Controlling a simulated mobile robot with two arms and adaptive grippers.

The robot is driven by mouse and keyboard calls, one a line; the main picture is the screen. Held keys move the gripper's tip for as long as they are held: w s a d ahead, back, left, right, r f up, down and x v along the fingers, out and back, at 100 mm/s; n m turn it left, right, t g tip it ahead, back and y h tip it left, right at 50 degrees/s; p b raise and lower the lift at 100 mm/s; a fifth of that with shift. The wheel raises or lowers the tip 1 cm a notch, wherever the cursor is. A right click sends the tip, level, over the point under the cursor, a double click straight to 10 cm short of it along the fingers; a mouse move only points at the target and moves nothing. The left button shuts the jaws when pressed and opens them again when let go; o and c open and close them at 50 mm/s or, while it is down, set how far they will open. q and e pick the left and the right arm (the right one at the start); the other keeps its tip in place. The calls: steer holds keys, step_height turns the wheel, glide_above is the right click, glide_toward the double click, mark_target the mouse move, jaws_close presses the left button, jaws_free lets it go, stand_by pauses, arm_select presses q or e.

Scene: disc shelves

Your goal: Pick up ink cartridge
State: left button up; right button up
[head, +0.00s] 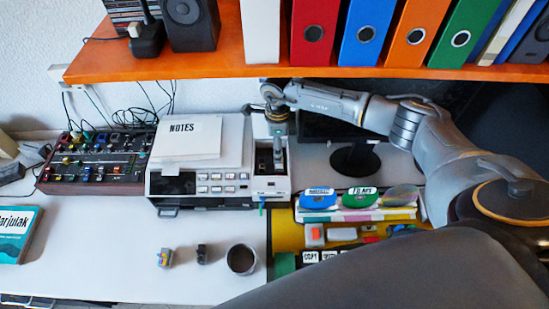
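My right gripper (277,150) is at the end of the arm that comes in from the right. It points down over the open dark slot at the right end of a white printer-like machine (221,201). Its fingers are small and partly hidden, so I cannot tell whether they are open or hold anything. No ink cartridge shows clearly in the slot. A small grey block with coloured patches (165,258) and a small dark block (202,254) stand on the white table and may be cartridges; both are apart from the gripper. My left gripper is out of view.
An orange shelf (200,66) with binders and a speaker overhangs the back. A mixer (98,162) stands left of the machine. A dark cup (241,259) stands in front.

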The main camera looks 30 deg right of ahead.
steer(key=f, duration=0.1)
steer(key=f+b, duration=0.1)
steer(key=shift+s+f, duration=0.4)
step_height(320, 180, down, 3)
steer(key=shift+d+r+b, duration=0.1)
steer(key=shift+d+b, duration=0.05)
steer(key=shift+b, duration=0.55)
steer(key=shift+w+f, duration=0.1)
steer(key=shift+f, duration=0.2)
steer(key=shift+r, duration=0.1)
steer(key=c, duration=0.8)
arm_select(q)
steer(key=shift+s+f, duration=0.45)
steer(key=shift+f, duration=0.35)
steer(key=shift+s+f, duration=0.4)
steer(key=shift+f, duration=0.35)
arm_select(e)
steer(key=shift+c, duration=1.4)
